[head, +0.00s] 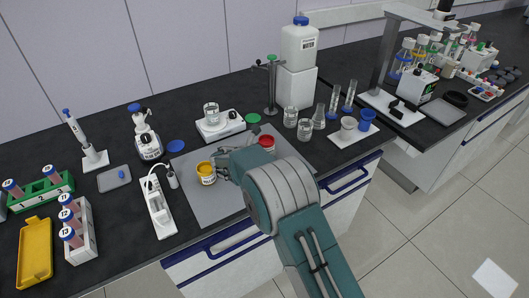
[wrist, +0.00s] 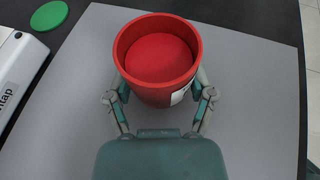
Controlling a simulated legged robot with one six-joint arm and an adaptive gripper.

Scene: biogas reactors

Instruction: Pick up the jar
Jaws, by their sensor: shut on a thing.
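The red jar (wrist: 157,85) is in the middle of the wrist view, seen from above, with a round red top and a white label on its right side. My gripper (wrist: 163,92) is shut on it, one finger at each side. In the head view only the red top of the jar (head: 267,142) shows behind my arm. The lower part is hidden, and I cannot tell whether it touches the grey mat (wrist: 250,80). A second jar with a yellow lid (head: 206,172) stands on the mat, left of my arm.
A white stirrer (head: 220,130) with a beaker stands behind the mat. Beakers (head: 304,129) and cylinders stand at the right. A green disc (wrist: 49,15) lies beyond the mat. A probe on a white base (head: 158,205) and tube racks (head: 78,230) are at the left.

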